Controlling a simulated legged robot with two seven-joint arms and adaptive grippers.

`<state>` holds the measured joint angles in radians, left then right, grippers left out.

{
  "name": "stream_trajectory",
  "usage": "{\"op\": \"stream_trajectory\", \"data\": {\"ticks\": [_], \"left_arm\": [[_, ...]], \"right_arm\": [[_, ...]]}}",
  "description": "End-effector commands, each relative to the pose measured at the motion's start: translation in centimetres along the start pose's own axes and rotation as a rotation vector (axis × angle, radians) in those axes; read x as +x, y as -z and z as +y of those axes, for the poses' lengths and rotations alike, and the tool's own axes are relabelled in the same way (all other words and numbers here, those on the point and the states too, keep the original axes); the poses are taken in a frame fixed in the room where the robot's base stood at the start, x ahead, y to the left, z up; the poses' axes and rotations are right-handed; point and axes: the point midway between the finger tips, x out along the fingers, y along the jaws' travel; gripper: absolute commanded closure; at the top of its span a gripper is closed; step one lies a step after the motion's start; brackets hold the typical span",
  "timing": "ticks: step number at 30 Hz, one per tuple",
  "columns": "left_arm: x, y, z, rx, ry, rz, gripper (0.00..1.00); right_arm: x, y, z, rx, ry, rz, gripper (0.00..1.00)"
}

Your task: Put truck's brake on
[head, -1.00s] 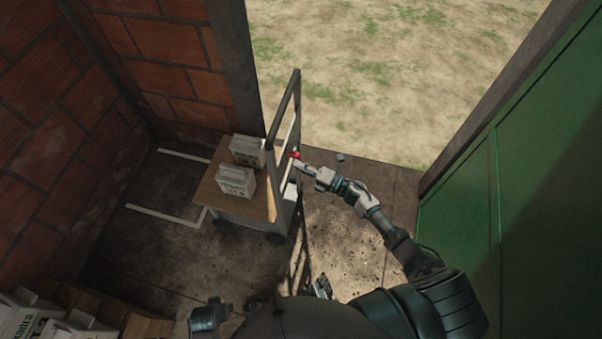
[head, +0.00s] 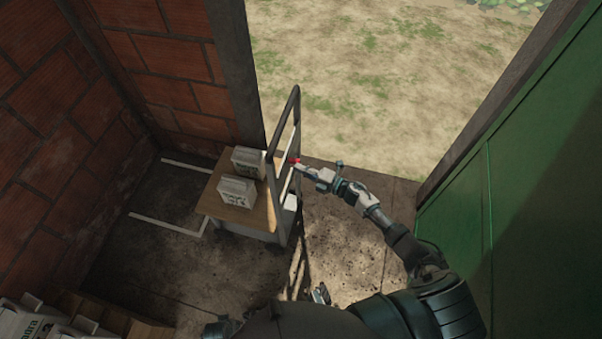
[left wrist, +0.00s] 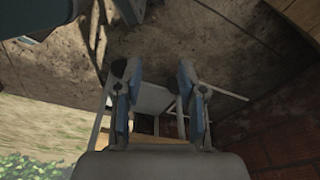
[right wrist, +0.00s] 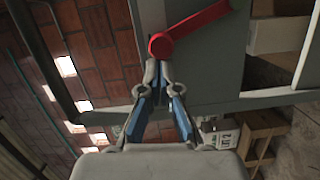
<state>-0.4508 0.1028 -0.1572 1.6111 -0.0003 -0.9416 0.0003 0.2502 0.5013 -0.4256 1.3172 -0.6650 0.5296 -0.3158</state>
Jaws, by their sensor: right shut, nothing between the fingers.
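The truck has a wooden deck (head: 250,217) and an upright grey metal handle frame (head: 293,106). Its small red brake lever (head: 294,160) is on the frame's right side. In the right wrist view the red lever (right wrist: 195,28) slants up to the right from a round red end. My right gripper (head: 302,168) is at the lever, shut and empty. In the right wrist view its fingertips (right wrist: 158,72) are just below the lever's round end; I cannot tell if they touch. My left gripper (left wrist: 157,72) is open and empty, seen in the left wrist view.
Two white cartons (head: 237,191) stand on the deck. A brick wall (head: 165,75) is at left, a green metal panel (head: 530,190) at right. More cartons (head: 40,322) are at bottom left. Open ground (head: 380,80) lies beyond the doorway.

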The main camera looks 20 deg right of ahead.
Motion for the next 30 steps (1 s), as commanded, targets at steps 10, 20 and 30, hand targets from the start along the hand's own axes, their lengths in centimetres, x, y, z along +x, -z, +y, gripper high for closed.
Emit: {"op": "stream_trajectory", "data": {"ticks": [10, 20, 30], "left_arm": [[4.4, -5.9, 0.3, 0.010, -0.003, -0.032, 0.60], [5.2, -7.0, 0.3, 0.011, -0.004, -0.034, 0.60], [3.9, -4.3, 0.2, 0.007, -0.003, -0.021, 0.60]], "right_arm": [[0.8, -3.2, 2.4, 0.314, 0.080, -0.002, 1.00], [1.5, -6.3, 2.6, 0.613, 0.155, -0.002, 1.00], [2.0, -8.1, 2.1, 0.732, 0.183, -0.001, 1.00]]}}
